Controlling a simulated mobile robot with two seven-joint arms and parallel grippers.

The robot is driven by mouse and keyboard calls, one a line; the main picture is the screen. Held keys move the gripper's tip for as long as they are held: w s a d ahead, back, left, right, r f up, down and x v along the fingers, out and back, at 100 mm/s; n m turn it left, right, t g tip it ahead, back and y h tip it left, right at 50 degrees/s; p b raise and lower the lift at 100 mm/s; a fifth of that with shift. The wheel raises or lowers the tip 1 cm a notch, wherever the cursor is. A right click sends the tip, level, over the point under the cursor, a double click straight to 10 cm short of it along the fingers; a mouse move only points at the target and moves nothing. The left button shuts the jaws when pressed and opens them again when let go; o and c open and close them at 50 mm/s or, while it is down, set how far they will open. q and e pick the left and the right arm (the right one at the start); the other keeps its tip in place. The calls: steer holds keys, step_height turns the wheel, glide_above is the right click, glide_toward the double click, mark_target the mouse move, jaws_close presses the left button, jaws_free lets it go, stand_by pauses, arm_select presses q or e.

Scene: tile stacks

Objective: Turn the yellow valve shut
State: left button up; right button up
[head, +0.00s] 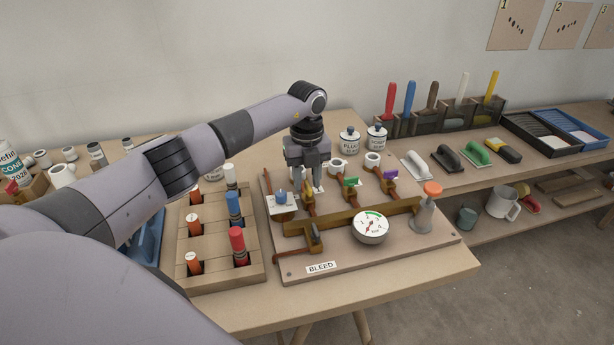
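My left gripper (307,181) points down over the second valve from the left on the pipe board (295,268). Its two fingers look apart. It hides the top of that valve, so I see no yellow handle and cannot tell whether the fingers touch one. The brass body of this valve (309,204) shows just below the fingers. The other valves have a blue handle (281,197) at left, a green handle (351,181) and a purple handle (390,173) at right. My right gripper is not in view.
A round gauge (370,228), a bleed valve (315,240) and an orange-capped grey part (428,210) stand on the board. A wooden rack (217,255) with coloured cylinders is at left. White jars (349,140) stand behind. Trowels (446,160) lie on the right-hand bench.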

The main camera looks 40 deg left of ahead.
arm_select(q)
jaws_close()
steer(key=shift+w+m, duration=0.1)
steer(key=shift+m, duration=0.3)
steer(key=m, duration=0.3)
steer(key=shift+w+d+m, duration=0.1)
steer(key=shift+d+m, duration=0.05)
steer(key=shift+m, duration=0.25)
steer(key=m, duration=0.4)
steer(key=shift+d+b, duration=0.2)
steer(key=shift+b, duration=0.15)
steer(key=m, duration=0.5)
steer(key=shift+d, duration=0.2)
steer(key=shift+d+m+b, duration=0.2)
steer(key=shift+m+b, duration=0.25)
steer(key=shift+m, duration=1.75)
